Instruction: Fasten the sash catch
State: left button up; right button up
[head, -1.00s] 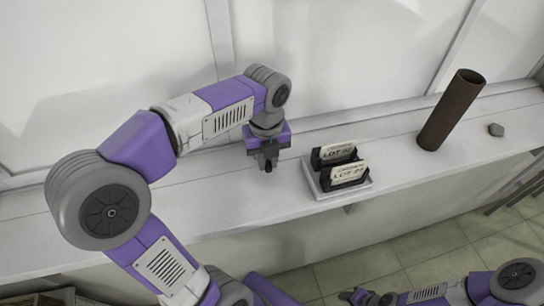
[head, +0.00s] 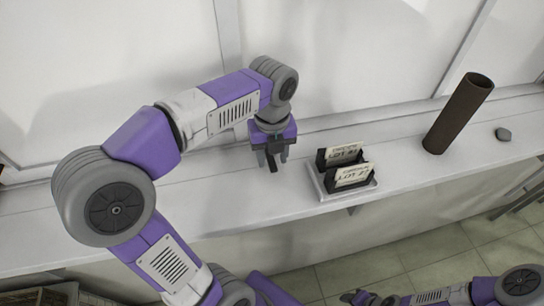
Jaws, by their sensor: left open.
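I cannot make out a sash catch; it may be hidden behind my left arm or out of view. My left gripper (head: 278,164) points down over the white sill (head: 225,200), close to the window frame. Its fingers are apart with nothing between them. My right gripper (head: 362,297) shows only partly at the bottom edge, low in front of the sill, and its jaws are too small and cut off to read.
Right of my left gripper, a pale tray (head: 324,192) holds two dark holders with lettered cards (head: 352,174). The sill between tray and tube is clear.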

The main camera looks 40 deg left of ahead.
pick_arm(q)
notch_tip(320, 180, up, 6)
jog(key=shift+r, duration=0.1)
dwell(0.6)
